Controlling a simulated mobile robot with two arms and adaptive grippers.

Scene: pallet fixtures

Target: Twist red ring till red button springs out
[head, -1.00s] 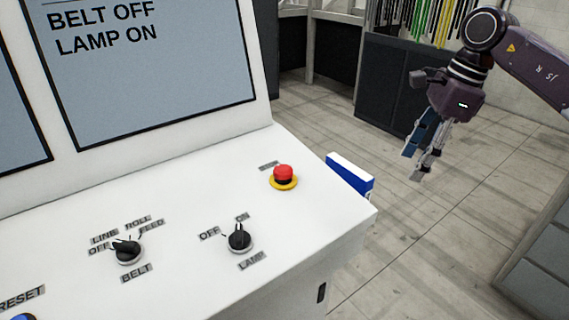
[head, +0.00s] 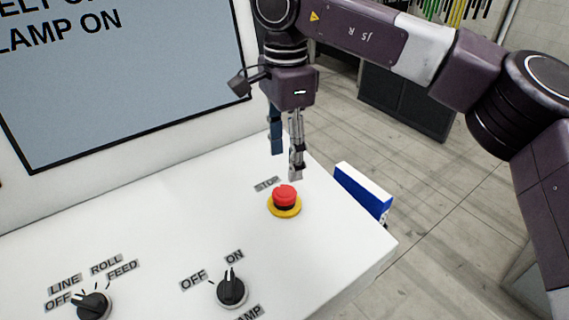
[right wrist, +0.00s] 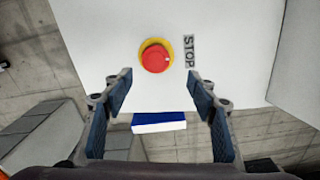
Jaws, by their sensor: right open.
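The red button (head: 286,194) is a mushroom-shaped stop button with a yellow collar (head: 285,209) on the white sloped panel. It also shows in the right wrist view (right wrist: 156,58), with the STOP label (right wrist: 189,51) beside it. My right gripper (head: 287,166) hangs just above and behind the button in the head view, fingers pointing down, apart from it. In the right wrist view its two fingers (right wrist: 161,82) are spread wide with nothing between them, and the button lies ahead of them. My left gripper is not in view.
A black lamp knob (head: 232,291) and a belt knob (head: 93,305) stand on the panel (head: 180,230). A screen (head: 120,75) rises behind. A blue and white box (head: 363,190) sits at the panel's right edge. Open floor lies to the right.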

